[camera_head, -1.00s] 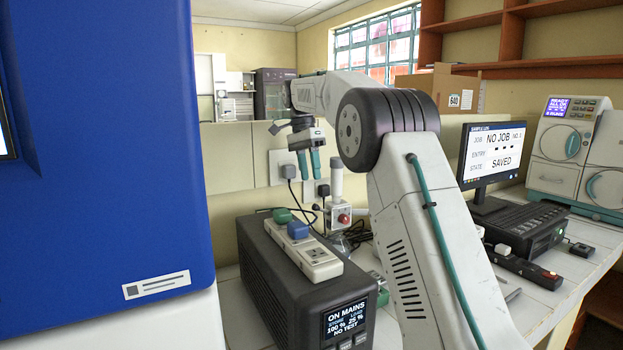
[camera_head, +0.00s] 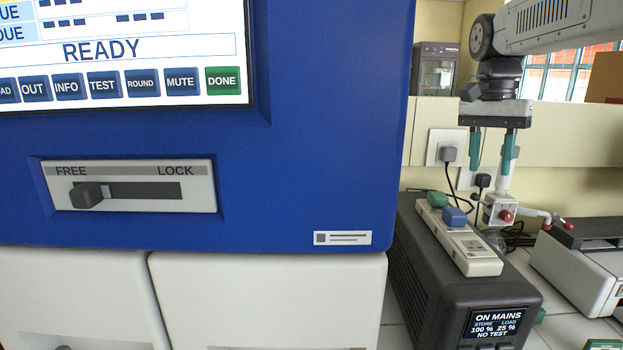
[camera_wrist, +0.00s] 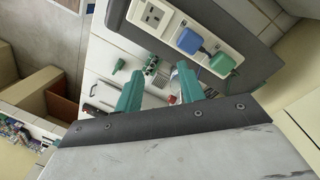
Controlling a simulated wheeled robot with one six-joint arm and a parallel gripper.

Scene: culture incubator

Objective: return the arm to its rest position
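My gripper (camera_head: 492,152) hangs at the upper right of the head view, pointing down from my arm (camera_head: 560,22). Its two teal fingers are spread apart with nothing between them. It appears above and behind the power strip on the dark power unit, with pale wall behind. In the wrist view my gripper (camera_wrist: 160,88) also shows two separated teal fingers and an empty gap. Most of my arm is outside the head view.
The blue incubator (camera_head: 330,150) fills the left, with a READY screen (camera_head: 120,50) and a slider (camera_head: 88,196) at FREE. The dark power unit (camera_head: 420,255) carries a power strip (camera_head: 470,248) with green and blue plugs. A white device (camera_head: 585,270) stands at right.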

